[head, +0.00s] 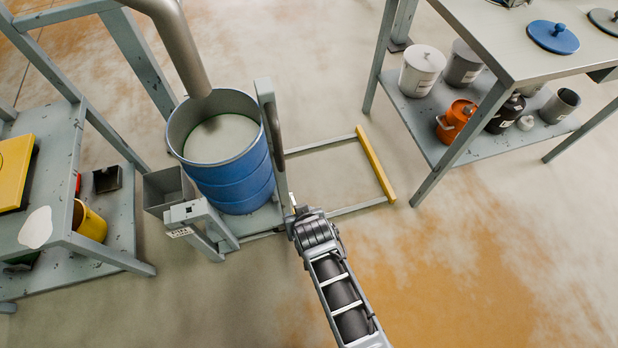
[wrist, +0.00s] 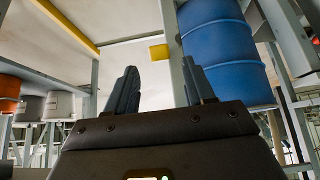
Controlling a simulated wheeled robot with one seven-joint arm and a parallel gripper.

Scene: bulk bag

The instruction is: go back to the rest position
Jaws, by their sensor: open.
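My gripper (wrist: 160,84) shows in the wrist view with its two dark fingers spread apart and nothing between them. In the head view my arm reaches up from the bottom edge, and my gripper (head: 293,206) is at its far end, mostly hidden by the wrist. It is just right of the grey post beside the blue drum (head: 237,180). In the wrist view the drum (wrist: 222,50) stands to the right, beyond the right finger. I cannot tell how close the fingers are to the post.
A grey pipe (head: 178,40) ends above the open drum. A floor frame with a yellow bar (head: 375,164) lies right of it. A bench (head: 545,70) with pots on its lower shelf is at upper right. A table (head: 45,190) stands left. The floor at lower right is clear.

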